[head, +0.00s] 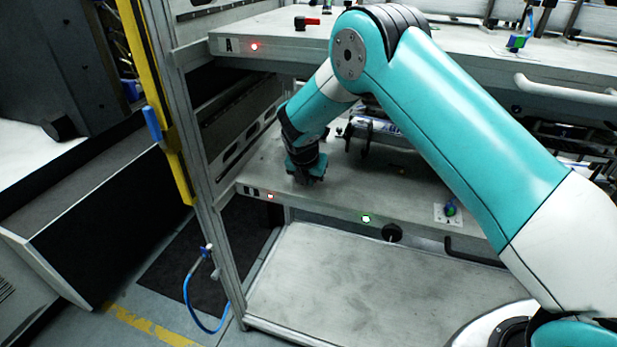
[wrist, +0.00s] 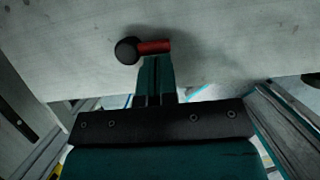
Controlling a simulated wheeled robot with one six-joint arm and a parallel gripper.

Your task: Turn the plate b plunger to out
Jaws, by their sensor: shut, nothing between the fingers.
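The plate b plunger (wrist: 127,50) shows in the wrist view as a round black knob with a red lever (wrist: 154,46) pointing right. It stands on the pale surface of the lower plate (head: 345,198). In the head view my gripper hides it. My gripper (head: 309,180) points down over the front left of the lower plate. In the wrist view its teal fingers (wrist: 157,62) are shut and empty, with their tips right beside the lower edge of the red lever. I cannot tell whether they touch it.
The upper plate (head: 228,46), marked A, carries a similar red-levered plunger (head: 307,22). The lower plate's front edge has a red light (head: 270,197), a green light (head: 366,218) and a black knob (head: 392,232). A frame post (head: 215,230) stands left of my gripper.

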